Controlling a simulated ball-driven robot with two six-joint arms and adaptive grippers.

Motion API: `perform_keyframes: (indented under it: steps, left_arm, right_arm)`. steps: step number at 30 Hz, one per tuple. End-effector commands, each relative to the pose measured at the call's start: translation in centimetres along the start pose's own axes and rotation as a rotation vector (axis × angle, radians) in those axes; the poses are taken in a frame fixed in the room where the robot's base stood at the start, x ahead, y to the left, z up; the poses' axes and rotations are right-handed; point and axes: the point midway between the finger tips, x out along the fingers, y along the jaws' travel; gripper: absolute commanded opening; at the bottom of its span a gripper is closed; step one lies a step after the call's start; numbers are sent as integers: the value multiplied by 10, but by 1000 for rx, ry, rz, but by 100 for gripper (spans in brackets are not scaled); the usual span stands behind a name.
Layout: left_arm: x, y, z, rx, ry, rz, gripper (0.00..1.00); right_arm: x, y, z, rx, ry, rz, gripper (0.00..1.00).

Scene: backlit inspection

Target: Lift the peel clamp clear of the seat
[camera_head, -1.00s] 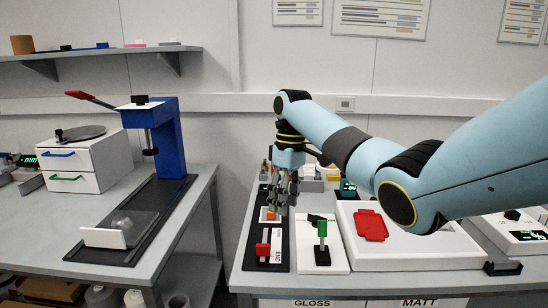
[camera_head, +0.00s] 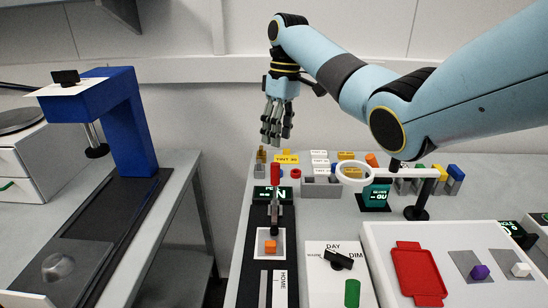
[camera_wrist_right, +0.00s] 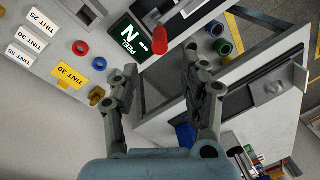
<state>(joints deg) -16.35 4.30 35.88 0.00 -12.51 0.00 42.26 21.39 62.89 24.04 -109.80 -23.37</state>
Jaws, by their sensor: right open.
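My right gripper (camera_head: 278,136) is open and empty, fingers pointing down, above the back of the right bench. In the wrist view its spread fingers (camera_wrist_right: 158,74) have nothing between them. Below it in the head view stands what looks like the peel clamp (camera_head: 275,205), a slim grey upright with a dark lower end and a red top. An orange block (camera_head: 270,246) sits on a white-edged square, possibly the seat, on the black strip just in front. I cannot tell whether the clamp touches the seat. The PEEL display (camera_wrist_right: 130,38) shows in the wrist view. My left gripper is not in view.
A white ring on a stand (camera_head: 355,174) is right of the clamp. A red tray (camera_head: 417,273) lies on a white board farther right. A blue press (camera_head: 131,130) stands on the left bench, across a gap.

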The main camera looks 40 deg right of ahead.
Motion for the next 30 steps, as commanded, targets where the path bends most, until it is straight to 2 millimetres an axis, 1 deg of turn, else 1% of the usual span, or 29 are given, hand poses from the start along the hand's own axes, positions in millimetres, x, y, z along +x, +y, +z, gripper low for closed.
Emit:
perform_keyframes:
  steps: [1, 3, 5, 7, 12, 15, 18, 23, 30]
  left_arm:
    - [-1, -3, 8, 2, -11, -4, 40]
    - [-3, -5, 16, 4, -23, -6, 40]
    - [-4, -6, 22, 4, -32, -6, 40]
    - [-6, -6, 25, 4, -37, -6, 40]
    - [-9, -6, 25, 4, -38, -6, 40]
    - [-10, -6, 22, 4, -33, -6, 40]
    - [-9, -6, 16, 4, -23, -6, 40]
    - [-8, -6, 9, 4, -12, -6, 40]
    - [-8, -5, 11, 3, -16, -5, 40]
  right_arm:
    - [2, 0, 0, 0, -1, -1, 46]
    - [9, -1, 0, 0, -2, -2, 46]
    - [18, -1, 0, 0, -3, -2, 46]
    - [31, -1, 1, 0, -4, -2, 46]
    - [66, -1, 0, 0, -3, -3, 46]
    - [84, -1, 1, 0, -3, -2, 46]
    - [97, 0, 0, 1, -2, -1, 46]
    - [106, 0, 0, 0, 0, 0, 46]
    - [107, 0, 0, 0, 0, 0, 46]
